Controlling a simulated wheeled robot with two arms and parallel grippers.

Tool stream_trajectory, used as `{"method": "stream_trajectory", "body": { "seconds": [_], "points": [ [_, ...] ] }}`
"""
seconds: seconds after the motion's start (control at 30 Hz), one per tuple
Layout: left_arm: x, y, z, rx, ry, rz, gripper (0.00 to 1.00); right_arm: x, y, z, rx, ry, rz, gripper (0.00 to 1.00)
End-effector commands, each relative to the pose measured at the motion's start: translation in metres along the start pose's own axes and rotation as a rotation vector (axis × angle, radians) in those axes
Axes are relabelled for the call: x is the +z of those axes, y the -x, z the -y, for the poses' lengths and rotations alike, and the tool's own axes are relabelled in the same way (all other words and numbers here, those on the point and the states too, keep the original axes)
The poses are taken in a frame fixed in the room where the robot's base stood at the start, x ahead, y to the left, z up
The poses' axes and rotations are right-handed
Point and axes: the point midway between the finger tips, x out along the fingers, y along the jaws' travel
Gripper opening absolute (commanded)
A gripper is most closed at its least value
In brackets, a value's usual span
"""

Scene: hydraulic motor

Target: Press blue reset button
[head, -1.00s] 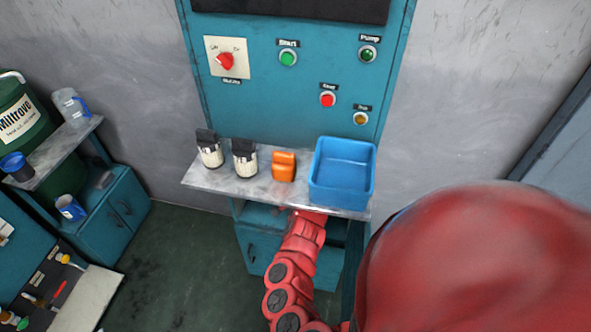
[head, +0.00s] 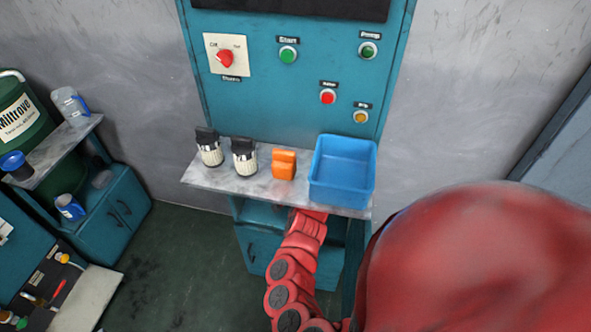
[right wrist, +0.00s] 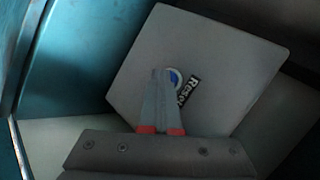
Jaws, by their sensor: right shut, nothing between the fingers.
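In the right wrist view, the blue reset button (right wrist: 175,77) sits in a pale ring on a light grey box (right wrist: 222,62), beside a black "Reset" label (right wrist: 188,91). My right gripper (right wrist: 161,74) is shut and empty. Its fingertips are at the left edge of the button and overlap part of its ring. I cannot tell whether they touch it. In the head view, a red arm reaches in under the shelf, and its end is hidden there. The button does not show in the head view, nor does my left gripper.
The shelf (head: 220,180) holds two black-and-white containers, an orange block (head: 284,164) and a blue bin (head: 343,170). The teal panel (head: 280,105) above has a red knob and several other buttons. In the right wrist view, teal cabinet walls (right wrist: 80,50) enclose the grey box closely.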

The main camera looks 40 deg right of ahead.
Motion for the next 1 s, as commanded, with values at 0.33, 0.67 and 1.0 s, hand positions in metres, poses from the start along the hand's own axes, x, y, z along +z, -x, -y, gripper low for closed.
{"method": "stream_trajectory", "body": {
  "seconds": [0.33, 0.67, 1.0],
  "points": [
    [0.0, -0.001, 0.0, 0.0, 0.0, 0.0, 0.5, 0.0, 0.001, 0.0, -0.001, -0.001, -0.002, 0.0],
    [-0.001, -0.007, 0.0, 0.0, 0.0, 0.0, 0.5, 0.007, 0.012, -0.007, -0.001, -0.002, -0.001, 0.0],
    [-0.001, -0.008, 0.0, 0.0, 0.0, 0.0, 0.5, 0.008, 0.013, -0.009, -0.001, -0.001, -0.001, 0.0]
  ]
}}
